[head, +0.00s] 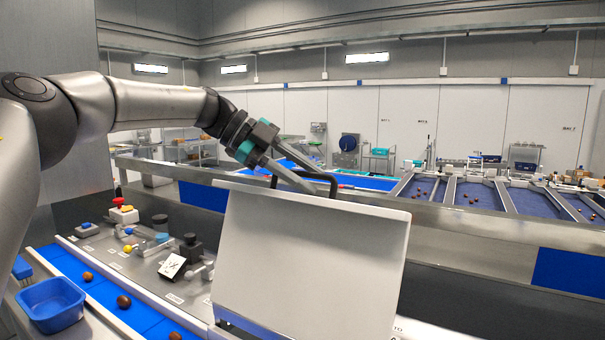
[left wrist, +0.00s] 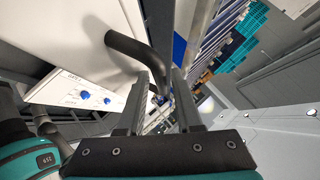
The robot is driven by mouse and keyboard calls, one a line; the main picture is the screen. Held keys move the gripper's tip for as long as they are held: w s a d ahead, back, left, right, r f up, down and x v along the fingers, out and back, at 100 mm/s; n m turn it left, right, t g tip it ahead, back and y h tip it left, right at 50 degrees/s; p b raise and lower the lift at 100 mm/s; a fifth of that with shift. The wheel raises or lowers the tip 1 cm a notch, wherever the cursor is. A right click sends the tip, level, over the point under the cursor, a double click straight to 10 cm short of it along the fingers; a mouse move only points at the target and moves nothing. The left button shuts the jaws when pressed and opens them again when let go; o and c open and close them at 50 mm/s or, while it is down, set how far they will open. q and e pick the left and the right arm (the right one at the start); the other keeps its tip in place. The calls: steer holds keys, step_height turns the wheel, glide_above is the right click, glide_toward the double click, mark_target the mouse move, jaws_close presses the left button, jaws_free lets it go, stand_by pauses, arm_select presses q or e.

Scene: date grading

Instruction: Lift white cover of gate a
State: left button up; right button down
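The white cover (head: 310,262) is a large pale panel standing tilted in the front middle of the head view, with a black bar handle (head: 320,177) at its upper edge. My left gripper (head: 318,176) reaches down to this handle from the upper left. In the left wrist view the fingers (left wrist: 163,72) are apart, with the black handle (left wrist: 132,46) curving in between their tips. No firm contact shows. The cover's face also shows there (left wrist: 70,35). The cover hides what lies behind it. My right gripper is not in view.
A blue conveyor (head: 100,292) carrying several brown dates runs at the lower left beside a blue bin (head: 52,304).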

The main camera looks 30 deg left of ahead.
arm_select(q)
steer(key=shift+s+a+r, duration=0.15)
steer(key=shift+s+a, duration=0.05)
steer(key=shift+a, duration=0.2)
steer(key=v, duration=1.4)
steer(key=shift+r, duration=0.2)
steer(key=shift+s, duration=0.1)
